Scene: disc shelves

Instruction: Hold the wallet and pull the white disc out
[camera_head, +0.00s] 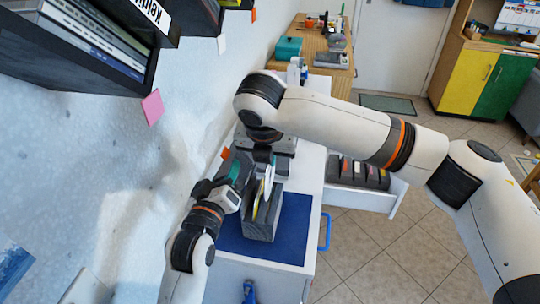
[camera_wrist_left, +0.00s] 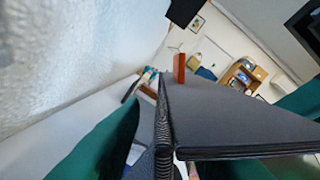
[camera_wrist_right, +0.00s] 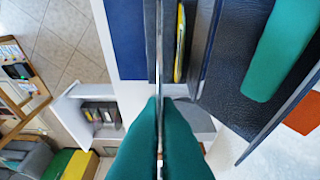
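The wallet (camera_head: 262,228) is a dark grey case standing upright on the blue mat, its thin leaves holding discs. The white disc (camera_head: 268,182) sticks up from it; in the right wrist view it is a thin edge-on line (camera_wrist_right: 160,45). A yellow disc (camera_wrist_right: 180,45) sits beside it. My right gripper (camera_wrist_right: 160,100) is shut on the white disc's edge. My left gripper (camera_head: 236,182) is at the wallet's left side, closed around its dark cover (camera_wrist_left: 230,120); one finger is partly hidden behind the cover. A teal finger (camera_wrist_right: 283,50) lies against the leather face.
The blue mat (camera_head: 290,235) covers part of a white cabinet top. A pale wall with a dark shelf (camera_head: 80,50) stands close on the left. An open drawer (camera_head: 358,182) holding several cases juts out on the right. Tiled floor (camera_head: 385,240) is free beyond it.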

